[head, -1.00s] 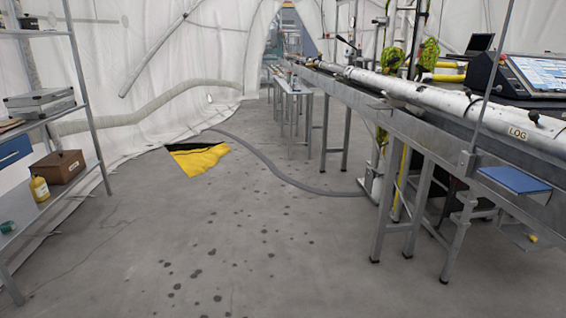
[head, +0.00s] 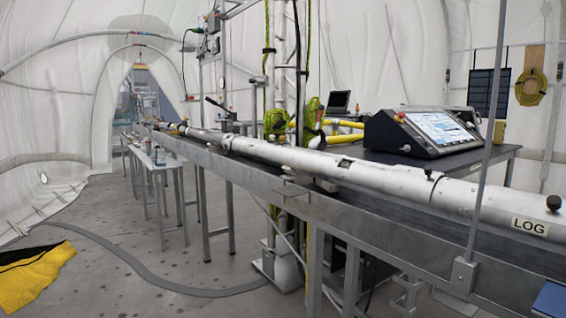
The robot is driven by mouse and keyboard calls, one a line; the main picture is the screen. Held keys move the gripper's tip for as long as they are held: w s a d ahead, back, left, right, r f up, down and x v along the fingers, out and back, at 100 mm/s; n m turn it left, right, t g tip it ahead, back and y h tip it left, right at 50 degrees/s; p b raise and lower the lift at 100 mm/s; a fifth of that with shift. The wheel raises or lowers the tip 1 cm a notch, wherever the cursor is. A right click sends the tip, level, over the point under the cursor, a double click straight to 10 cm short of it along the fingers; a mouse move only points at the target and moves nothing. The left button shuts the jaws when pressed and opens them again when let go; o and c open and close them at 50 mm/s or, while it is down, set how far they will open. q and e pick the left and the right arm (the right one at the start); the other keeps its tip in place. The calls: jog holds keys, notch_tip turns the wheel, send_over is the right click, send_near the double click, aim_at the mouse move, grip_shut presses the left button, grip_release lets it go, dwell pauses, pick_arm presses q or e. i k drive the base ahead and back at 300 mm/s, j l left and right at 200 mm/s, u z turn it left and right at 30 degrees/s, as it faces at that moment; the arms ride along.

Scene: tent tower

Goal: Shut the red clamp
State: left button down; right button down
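I cannot make out a red clamp in the head view. A long silvery pipe (head: 385,175) marked "LOG" lies along a grey metal bench (head: 345,213), running from the right foreground to the far left. Small fittings sit on the pipe's far part, too small to identify. Neither of my grippers is in view.
A control console (head: 425,130) with a lit screen stands on a dark table behind the pipe. A grey hose (head: 150,275) crosses the floor beside a yellow and black sheet (head: 35,275). A slim upright post (head: 488,130) stands at the right. Floor left of the bench is mostly clear.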

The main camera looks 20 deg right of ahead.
aim_at(321, 108)
jog(key=i+j+z, duration=0.95)
jog(key=j+z, duration=0.75)
jog(key=j, duration=0.2)
jog(key=j+z, duration=0.35)
jog(key=j, duration=0.4)
jog(key=k+j+z, duration=0.15)
jog(key=j+z, duration=0.25)
jog(key=j, duration=0.3)
